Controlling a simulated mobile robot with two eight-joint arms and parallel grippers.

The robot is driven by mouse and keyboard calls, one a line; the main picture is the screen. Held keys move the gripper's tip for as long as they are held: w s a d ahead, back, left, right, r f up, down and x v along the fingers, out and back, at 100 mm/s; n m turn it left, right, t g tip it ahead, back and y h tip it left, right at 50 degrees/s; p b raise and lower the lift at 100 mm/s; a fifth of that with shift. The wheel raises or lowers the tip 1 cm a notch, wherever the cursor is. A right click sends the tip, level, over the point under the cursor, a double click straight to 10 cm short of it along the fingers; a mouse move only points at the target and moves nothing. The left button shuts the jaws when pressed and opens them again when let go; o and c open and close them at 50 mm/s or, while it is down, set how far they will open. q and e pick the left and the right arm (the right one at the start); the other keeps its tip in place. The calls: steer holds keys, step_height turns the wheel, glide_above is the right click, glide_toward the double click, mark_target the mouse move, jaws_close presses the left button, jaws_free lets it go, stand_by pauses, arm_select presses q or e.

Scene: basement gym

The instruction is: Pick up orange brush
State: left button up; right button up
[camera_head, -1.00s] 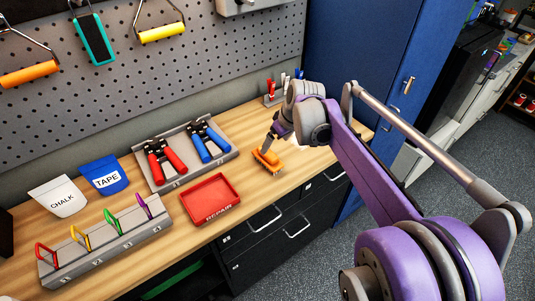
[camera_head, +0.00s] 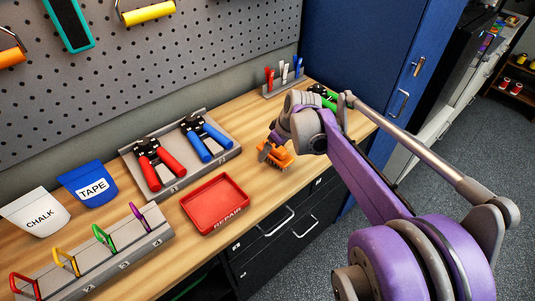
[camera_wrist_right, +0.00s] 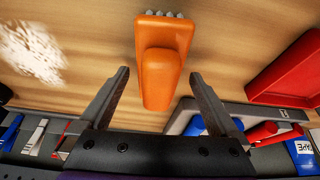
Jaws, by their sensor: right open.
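The orange brush (camera_head: 276,157) lies on the wooden workbench, right of the red tray, in the head view. In the right wrist view the brush (camera_wrist_right: 161,70) has its rounded handle toward me and pale bristle tips at its far end. My right gripper (camera_head: 266,150) is at the brush in the head view. In the right wrist view the right gripper (camera_wrist_right: 158,80) is open, with one finger on each side of the handle and gaps between. My left gripper is in neither view.
The red REPAIR tray (camera_head: 240,211) is left of the brush. A grey rack (camera_head: 130,160) holds red- and blue-handled grippers. A small holder (camera_head: 285,90) with upright tools and a green-handled tool (camera_head: 325,95) stand behind my right arm. Bare bench surrounds the brush.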

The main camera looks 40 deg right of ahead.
steer(key=shift+s+d+r, duration=0.15)
steer(key=shift+s+r, duration=0.05)
steer(key=shift+s, duration=0.15)
steer(key=shift+c, duration=0.6)
steer(key=shift+w, duration=0.1)
steer(key=c, duration=1.4)
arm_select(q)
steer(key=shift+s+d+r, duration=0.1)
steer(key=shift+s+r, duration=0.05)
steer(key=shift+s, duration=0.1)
